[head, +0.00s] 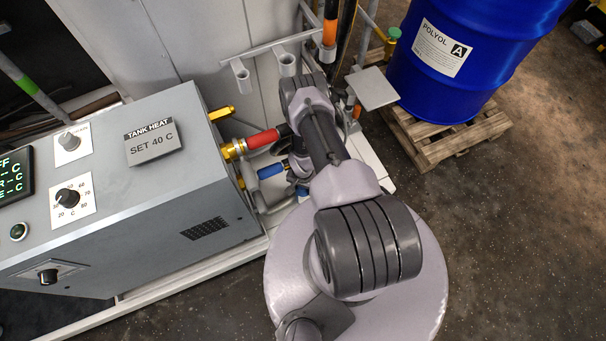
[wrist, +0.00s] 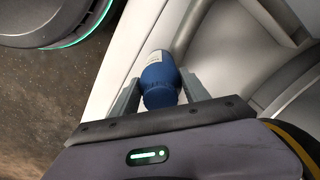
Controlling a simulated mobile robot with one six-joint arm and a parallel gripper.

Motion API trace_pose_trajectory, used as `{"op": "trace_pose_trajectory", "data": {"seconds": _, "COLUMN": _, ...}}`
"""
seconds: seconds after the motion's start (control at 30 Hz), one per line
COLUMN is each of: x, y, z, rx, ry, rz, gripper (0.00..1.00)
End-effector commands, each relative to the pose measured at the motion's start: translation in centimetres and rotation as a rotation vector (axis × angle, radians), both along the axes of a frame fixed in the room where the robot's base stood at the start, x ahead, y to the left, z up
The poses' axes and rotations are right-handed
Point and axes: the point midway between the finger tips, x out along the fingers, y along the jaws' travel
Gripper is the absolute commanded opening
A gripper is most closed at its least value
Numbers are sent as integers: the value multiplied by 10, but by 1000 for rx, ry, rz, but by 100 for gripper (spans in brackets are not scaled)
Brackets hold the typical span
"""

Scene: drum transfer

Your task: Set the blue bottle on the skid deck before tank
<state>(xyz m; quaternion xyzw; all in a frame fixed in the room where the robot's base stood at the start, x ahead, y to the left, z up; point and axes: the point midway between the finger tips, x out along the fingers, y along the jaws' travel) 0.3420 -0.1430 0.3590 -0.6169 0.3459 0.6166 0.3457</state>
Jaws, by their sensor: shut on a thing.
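The blue bottle (wrist: 160,82) is in the wrist view, with a pale label on its far part. My gripper (wrist: 158,78) is shut on it, one finger on each side. In the head view my own arm hides most of the gripper, and I cannot make out the bottle for sure there. The pale skid deck (head: 376,164) shows as a narrow strip right of my arm. In the wrist view a pale deck edge (wrist: 122,58) runs beside the bottle. I cannot tell whether the bottle touches the deck. A grey panelled housing (head: 190,40), perhaps the tank's, stands behind.
A grey control box (head: 150,200) stands left of my arm, with a red-sleeved hose fitting (head: 263,139) and a blue-sleeved one (head: 271,171) at its right side. A blue drum (head: 450,70) stands on a wooden pallet (head: 450,140) at right. Floor at lower right is clear.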

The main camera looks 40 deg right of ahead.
Motion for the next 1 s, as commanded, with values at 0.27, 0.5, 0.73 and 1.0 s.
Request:
{"op": "trace_pose_trajectory", "data": {"seconds": 0.27, "x": 0, "y": 0, "z": -32, "rx": 0, "ry": -1, "rz": 1, "gripper": 0}}
{"op": "trace_pose_trajectory", "data": {"seconds": 0.5, "x": 0, "y": 0, "z": -35, "rx": 1, "ry": 1, "rz": 1, "gripper": 0}}
{"op": "trace_pose_trajectory", "data": {"seconds": 0.73, "x": 0, "y": 0, "z": -34, "rx": 0, "ry": 0, "rz": 1, "gripper": 76}}
{"op": "trace_pose_trajectory", "data": {"seconds": 1.0, "x": 1, "y": 0, "z": -20, "rx": 0, "ry": -1, "rz": 1, "gripper": 76}}
